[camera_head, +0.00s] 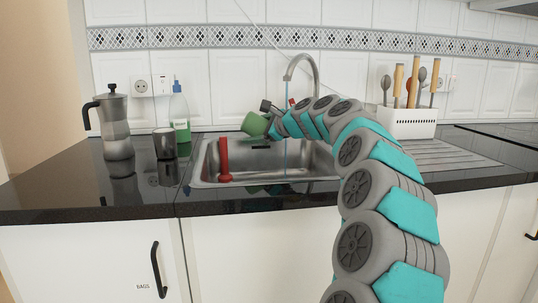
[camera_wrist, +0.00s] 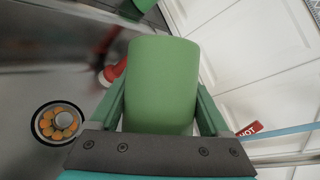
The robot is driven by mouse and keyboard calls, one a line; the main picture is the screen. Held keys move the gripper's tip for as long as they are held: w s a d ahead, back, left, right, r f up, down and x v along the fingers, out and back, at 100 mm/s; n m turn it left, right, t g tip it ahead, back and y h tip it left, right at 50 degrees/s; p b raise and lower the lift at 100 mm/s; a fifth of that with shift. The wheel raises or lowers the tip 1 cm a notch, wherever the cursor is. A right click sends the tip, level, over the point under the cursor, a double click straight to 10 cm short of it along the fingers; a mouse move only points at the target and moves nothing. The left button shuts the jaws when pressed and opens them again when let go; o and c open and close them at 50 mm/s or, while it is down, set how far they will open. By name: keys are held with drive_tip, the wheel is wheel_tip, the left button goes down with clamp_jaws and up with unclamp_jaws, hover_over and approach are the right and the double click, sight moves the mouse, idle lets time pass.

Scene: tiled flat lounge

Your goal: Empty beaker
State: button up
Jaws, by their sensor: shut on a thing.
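A green beaker (camera_head: 254,124) is held in my gripper (camera_head: 270,126) above the back of the steel sink (camera_head: 205,172). It leans over to the left and looks tilted. In the wrist view the green beaker (camera_wrist: 163,80) fills the space between the two green fingers of my gripper (camera_wrist: 158,98), which are shut on its sides. Its mouth and inside are hidden, so I cannot tell whether anything is in it.
A red object (camera_head: 224,160) stands in the sink at left. The tap (camera_head: 303,62) has a thin blue stream below it. A grey cup (camera_head: 165,143), moka pot (camera_head: 115,125) and soap bottle (camera_head: 180,112) stand left; a white utensil holder (camera_head: 407,124) stands right.

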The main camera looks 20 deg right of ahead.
drive_tip(key=shift+s+d+r+m+t+y+p, duration=0.15)
drive_tip(key=shift+d+r+m+t+y+p, duration=0.2)
drive_tip(key=shift+m+t+y, duration=0.25)
idle(0.9)
drive_tip(key=shift+s+d+r+m+t+y, duration=0.15)
drive_tip(key=shift+d+m+t, duration=0.2)
drive_tip(key=shift+m+t, duration=0.25)
drive_tip(key=shift+s+d+m+t+y, duration=0.15)
drive_tip(key=shift+d+m+t, duration=0.15)
drive_tip(key=shift+m+t, duration=0.25)
idle(0.9)
idle(0.9)
drive_tip(key=shift+w+n+g, duration=0.1)
drive_tip(key=shift+n+g, duration=0.15)
drive_tip(key=shift+w+a+f+n+g+h, duration=0.15)
drive_tip(key=shift+a+n+g+h, duration=0.05)
drive_tip(key=shift+a+n+g, duration=0.2)
drive_tip(key=shift+w+a+f+n+g+h, duration=0.15)
drive_tip(key=shift+a+n+g+h, duration=0.1)
drive_tip(key=shift+n+g, duration=0.15)
